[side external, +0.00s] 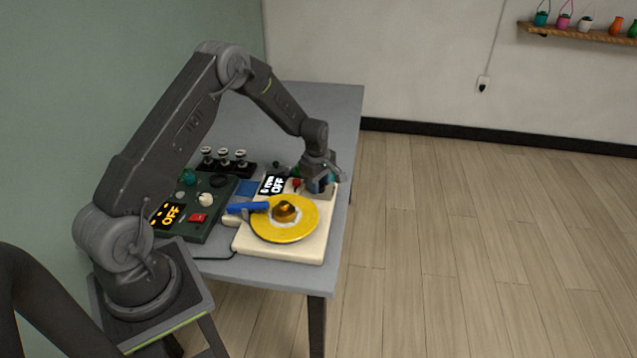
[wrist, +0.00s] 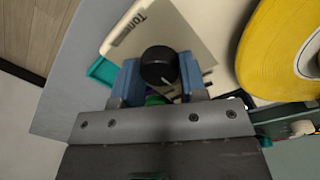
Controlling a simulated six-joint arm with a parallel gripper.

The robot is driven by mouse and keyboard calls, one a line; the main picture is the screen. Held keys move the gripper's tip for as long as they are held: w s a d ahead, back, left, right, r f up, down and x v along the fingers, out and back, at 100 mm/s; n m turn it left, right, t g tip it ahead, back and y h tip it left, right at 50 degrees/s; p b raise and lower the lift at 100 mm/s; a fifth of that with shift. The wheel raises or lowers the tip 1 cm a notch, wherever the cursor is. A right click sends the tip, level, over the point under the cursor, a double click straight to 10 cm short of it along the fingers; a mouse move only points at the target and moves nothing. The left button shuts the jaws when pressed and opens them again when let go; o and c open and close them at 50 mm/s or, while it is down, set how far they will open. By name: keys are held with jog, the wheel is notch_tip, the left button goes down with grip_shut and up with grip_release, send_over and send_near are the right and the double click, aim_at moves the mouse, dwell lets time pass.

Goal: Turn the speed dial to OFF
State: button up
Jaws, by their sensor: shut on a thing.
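My gripper (side external: 319,187) is at the far right corner of the cream turntable (side external: 288,247), pointing down. In the wrist view its two blue fingers (wrist: 159,80) are shut on a black round dial (wrist: 158,62). The dial has a pale pointer line toward the lower right of that view. A pale panel beside it carries dark lettering that starts "Tone". I cannot read a speed label, so I cannot tell whether this is the speed dial. In the side view the gripper hides the dial.
A yellow disc (side external: 284,230) with a brass-coloured centre sits on the turntable, beside a blue bar (side external: 247,207). A dark green control box (side external: 196,233) on the left has an orange OFF display, a red button and knobs. Black-based switches (side external: 225,166) stand behind. The grey table's (side external: 317,101) back is clear.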

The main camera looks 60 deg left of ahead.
jog(key=o, duration=0.9)
jog(key=shift+o, duration=0.2)
notch_tip(320, 180, up, 14)
jog(key=shift+s, duration=0.45)
jog(key=shift+d, duration=0.15)
jog(key=s+d+r+m+t, duration=0.2)
jog(key=s+d+r+m, duration=0.85)
jog(key=d+r, duration=0.35)
jog(key=s+d+r+m+t, duration=0.1)
jog(key=s+d+m, duration=0.2)
jog(key=s+m, duration=0.2)
jog(key=s+d+r+m+t, duration=0.1)
jog(key=s+d+m, duration=0.2)
jog(key=s, duration=0.9)
jog(key=shift+d+r+m+t, duration=0.15)
jog(key=shift+d+m+t, duration=0.2)
jog(key=shift+m, duration=0.6)
